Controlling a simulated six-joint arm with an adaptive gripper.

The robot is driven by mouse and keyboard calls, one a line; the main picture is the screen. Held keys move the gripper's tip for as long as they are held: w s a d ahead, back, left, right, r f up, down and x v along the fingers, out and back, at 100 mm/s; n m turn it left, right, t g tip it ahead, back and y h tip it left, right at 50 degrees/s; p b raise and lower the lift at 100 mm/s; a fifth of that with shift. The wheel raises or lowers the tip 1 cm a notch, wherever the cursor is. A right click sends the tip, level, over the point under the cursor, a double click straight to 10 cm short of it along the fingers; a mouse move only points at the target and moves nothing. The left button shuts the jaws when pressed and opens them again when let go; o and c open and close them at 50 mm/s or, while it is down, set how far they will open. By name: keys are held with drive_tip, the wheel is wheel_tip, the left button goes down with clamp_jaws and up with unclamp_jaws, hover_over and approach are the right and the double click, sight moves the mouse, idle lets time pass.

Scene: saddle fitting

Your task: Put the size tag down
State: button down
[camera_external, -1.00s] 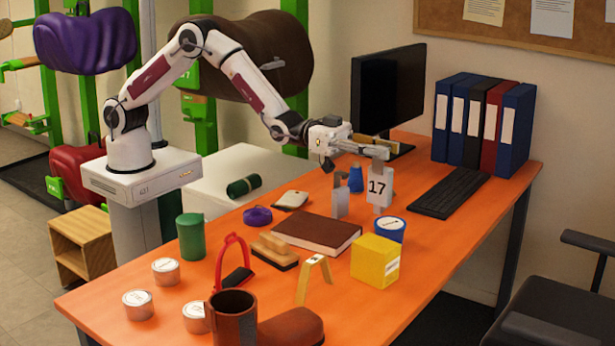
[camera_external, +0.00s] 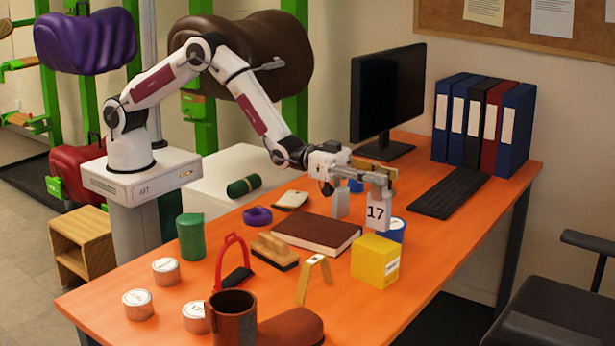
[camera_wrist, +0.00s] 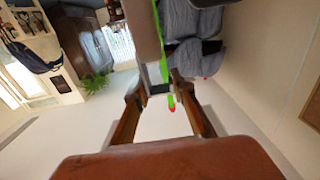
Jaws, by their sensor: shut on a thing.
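The size tag (camera_external: 378,213) is a pale grey plate marked 17. The wrist view shows brown finger-like shapes and a large reddish-brown surface, but I cannot make out the tag there.
A yellow box (camera_external: 375,261) and a blue tin (camera_external: 394,229) stand close to the tag. A grey upright piece (camera_external: 341,205) and a brown book (camera_external: 316,233) are to its left. A keyboard (camera_external: 450,193) lies right. Orange table (camera_external: 440,240) is bare at the right front.

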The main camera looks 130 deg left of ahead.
sight(380, 190)
drive_tip(key=shift+f, duration=2)
drive_tip(key=c, duration=1.7)
unclamp_jaws()
drive_tip(key=shift+r, duration=0.2)
drive_tip(key=s, duration=1.2)
